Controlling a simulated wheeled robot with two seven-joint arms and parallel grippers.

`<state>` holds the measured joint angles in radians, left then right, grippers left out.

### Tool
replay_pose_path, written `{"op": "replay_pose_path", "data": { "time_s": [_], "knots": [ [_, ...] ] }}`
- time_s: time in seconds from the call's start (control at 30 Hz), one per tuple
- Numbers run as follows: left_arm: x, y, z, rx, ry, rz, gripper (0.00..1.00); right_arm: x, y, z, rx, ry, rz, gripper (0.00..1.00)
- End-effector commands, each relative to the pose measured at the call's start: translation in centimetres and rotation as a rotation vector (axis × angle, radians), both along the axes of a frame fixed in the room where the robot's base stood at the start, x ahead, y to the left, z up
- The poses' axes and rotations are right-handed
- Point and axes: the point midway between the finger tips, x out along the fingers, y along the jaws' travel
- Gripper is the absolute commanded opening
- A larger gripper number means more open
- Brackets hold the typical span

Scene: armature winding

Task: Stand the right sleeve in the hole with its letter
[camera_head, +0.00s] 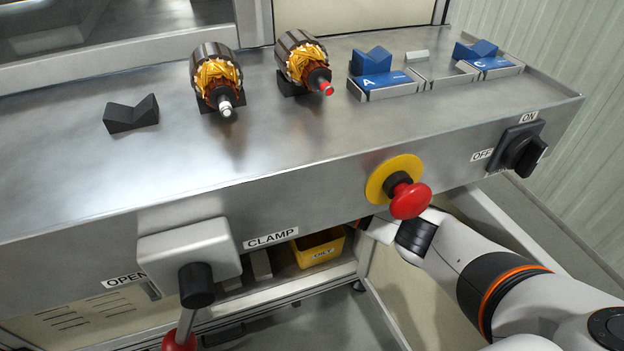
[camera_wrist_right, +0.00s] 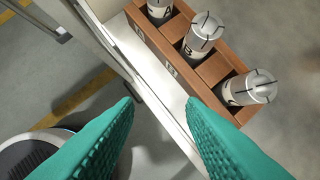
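In the right wrist view, a brown rack (camera_wrist_right: 221,67) with letters on its front holds three silver sleeves with slotted tops. The sleeve at the top (camera_wrist_right: 159,8) bears what looks like an A. The middle sleeve (camera_wrist_right: 203,36) bears a B. The third sleeve (camera_wrist_right: 251,87) is at the rack's right end and looks slanted; its letter is unclear. My right gripper (camera_wrist_right: 160,102) has its teal fingers spread, with nothing between them, and is apart from the sleeves. In the head view, the bench front hides the rack and most of this gripper. My left gripper is out of view.
In the head view, two armatures (camera_head: 215,78) (camera_head: 303,62) sit in black blocks on the steel bench (camera_head: 270,130). Blue trays and blocks (camera_head: 385,80) stand at the right. A red emergency button (camera_head: 410,200) juts out above my right arm. A yellow bin (camera_head: 320,248) is below.

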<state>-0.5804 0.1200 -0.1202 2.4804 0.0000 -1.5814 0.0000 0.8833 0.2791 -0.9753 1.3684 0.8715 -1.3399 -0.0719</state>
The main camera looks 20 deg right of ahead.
Motion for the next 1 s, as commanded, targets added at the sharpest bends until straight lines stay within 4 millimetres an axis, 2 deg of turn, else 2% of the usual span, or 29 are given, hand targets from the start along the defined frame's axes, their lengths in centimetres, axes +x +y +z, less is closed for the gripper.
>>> {"op": "replay_pose_path", "data": {
  "time_s": [0.17,0.27,0.37,0.43,0.57,0.67,0.77,1.0],
  "knots": [
    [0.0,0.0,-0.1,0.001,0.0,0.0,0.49,-0.5,0.2,-0.4,0.005,0.004,0.003,0.37],
    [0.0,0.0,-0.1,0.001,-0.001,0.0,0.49,-2.1,0.9,-1.3,0.024,0.014,0.01,0.37],
    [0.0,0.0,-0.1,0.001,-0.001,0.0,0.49,-5.3,2.0,-2.9,0.065,0.03,0.011,0.37],
    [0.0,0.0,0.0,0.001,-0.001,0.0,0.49,-8.2,2.3,-4.0,0.101,0.038,-0.005,0.37],
    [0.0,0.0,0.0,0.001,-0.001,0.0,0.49,-12.9,1.6,-5.2,0.155,0.041,-0.081,0.37],
    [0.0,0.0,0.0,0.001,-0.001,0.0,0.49,-16.3,-0.4,-5.9,0.173,0.045,-0.174,0.37],
    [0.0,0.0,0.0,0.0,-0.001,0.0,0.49,-19.8,-3.4,-6.4,0.166,0.048,-0.291,0.37],
    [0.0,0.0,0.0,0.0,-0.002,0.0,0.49,-28.3,-12.6,-6.5,0.044,0.057,-0.585,0.37]
  ]
}}
